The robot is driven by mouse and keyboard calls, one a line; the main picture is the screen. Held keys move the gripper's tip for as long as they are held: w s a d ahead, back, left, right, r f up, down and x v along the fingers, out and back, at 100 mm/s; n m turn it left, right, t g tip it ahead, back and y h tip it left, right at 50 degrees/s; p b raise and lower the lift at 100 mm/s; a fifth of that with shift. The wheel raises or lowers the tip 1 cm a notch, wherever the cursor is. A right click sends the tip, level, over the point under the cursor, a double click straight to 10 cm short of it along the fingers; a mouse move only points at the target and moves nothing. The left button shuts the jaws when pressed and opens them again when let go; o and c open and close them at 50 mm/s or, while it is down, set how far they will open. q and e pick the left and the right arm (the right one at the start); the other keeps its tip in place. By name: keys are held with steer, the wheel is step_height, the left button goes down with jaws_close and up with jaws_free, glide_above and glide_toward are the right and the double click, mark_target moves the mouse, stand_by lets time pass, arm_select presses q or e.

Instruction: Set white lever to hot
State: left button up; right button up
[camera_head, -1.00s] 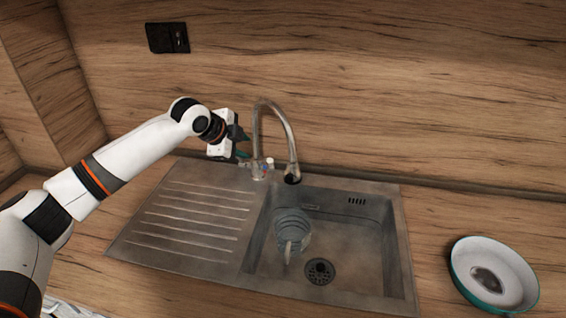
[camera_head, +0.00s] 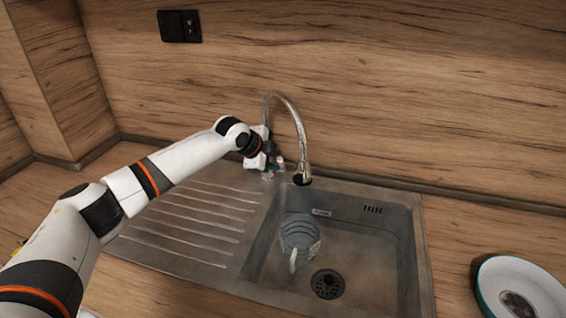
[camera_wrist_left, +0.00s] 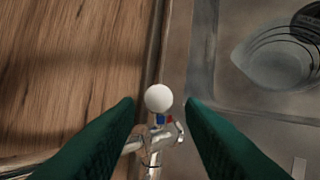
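The white lever shows as a round white knob (camera_wrist_left: 158,98) in the left wrist view, above the chrome tap body (camera_wrist_left: 152,158). Small blue and red marks sit just below the knob. The tap, with its tall curved spout (camera_head: 291,103), stands at the back of the sink in the head view. My left gripper (camera_head: 272,160) is beside the tap base. Its two green fingers (camera_wrist_left: 160,102) are open, one on each side of the knob, with gaps to both. The lever is too small to make out in the head view. My right gripper is not in view.
The steel sink has a ribbed drainer (camera_head: 195,225) on the left and a basin (camera_head: 375,250) on the right. A grey mug (camera_head: 300,235) lies in the basin near the drain (camera_head: 327,284). A white and teal bowl (camera_head: 492,285) sits on the right. A wooden splashback (camera_head: 420,90) rises behind.

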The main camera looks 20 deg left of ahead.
mark_target(280, 165)
arm_select(q)
steer(key=shift+x, duration=3.15)
steer(key=shift+c, duration=0.4)
jaws_close()
